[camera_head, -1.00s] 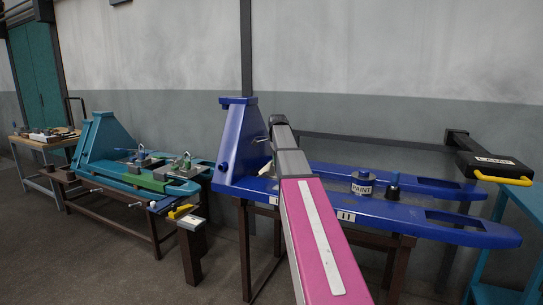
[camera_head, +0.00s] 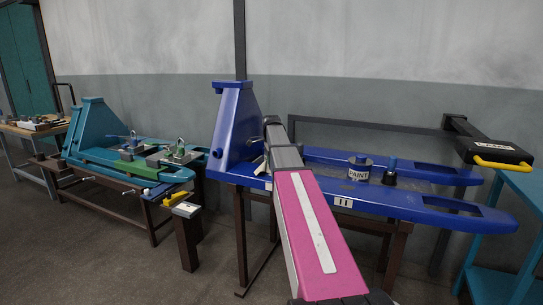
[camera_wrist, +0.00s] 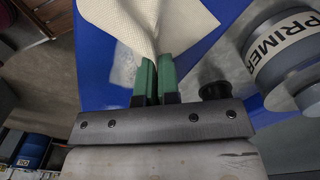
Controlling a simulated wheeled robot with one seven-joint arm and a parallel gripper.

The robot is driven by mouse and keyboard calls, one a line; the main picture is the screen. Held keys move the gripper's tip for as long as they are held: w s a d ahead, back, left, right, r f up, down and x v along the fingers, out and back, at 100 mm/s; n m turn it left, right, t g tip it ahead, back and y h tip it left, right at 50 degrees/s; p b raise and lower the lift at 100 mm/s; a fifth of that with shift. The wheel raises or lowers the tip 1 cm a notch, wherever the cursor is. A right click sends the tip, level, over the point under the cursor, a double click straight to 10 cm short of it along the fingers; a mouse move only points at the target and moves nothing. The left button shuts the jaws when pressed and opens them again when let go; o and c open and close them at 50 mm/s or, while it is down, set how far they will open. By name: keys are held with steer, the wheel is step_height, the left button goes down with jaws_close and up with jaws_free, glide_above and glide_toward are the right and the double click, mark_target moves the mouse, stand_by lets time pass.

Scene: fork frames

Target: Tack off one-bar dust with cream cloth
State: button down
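My gripper (camera_wrist: 155,65) is shut on the cream cloth (camera_wrist: 135,22), which spreads from the fingertips to the top of the wrist view. Below it is the blue fork frame (camera_wrist: 95,55), which also stands in the middle of the head view (camera_head: 232,125). A pale, dust-like patch (camera_wrist: 122,75) lies on the blue surface just left of the fingers; its bar mark is not visible there. A two-bar label (camera_head: 343,203) is on the frame's front edge. My arm hides the gripper in the head view. Whether the cloth touches the frame, I cannot tell.
A primer tin (camera_wrist: 283,45) is close on the right in the wrist view, with a black knob (camera_wrist: 213,90) nearer the fingers. A paint tin (camera_head: 359,169) and a dark bottle (camera_head: 390,172) stand on the frame.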

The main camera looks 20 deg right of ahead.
steer(key=shift+f, duration=0.6)
steer(key=shift+c, duration=1.4)
jaws_free()
steer(key=shift+f, duration=0.1)
steer(key=shift+f, duration=1)
jaws_close()
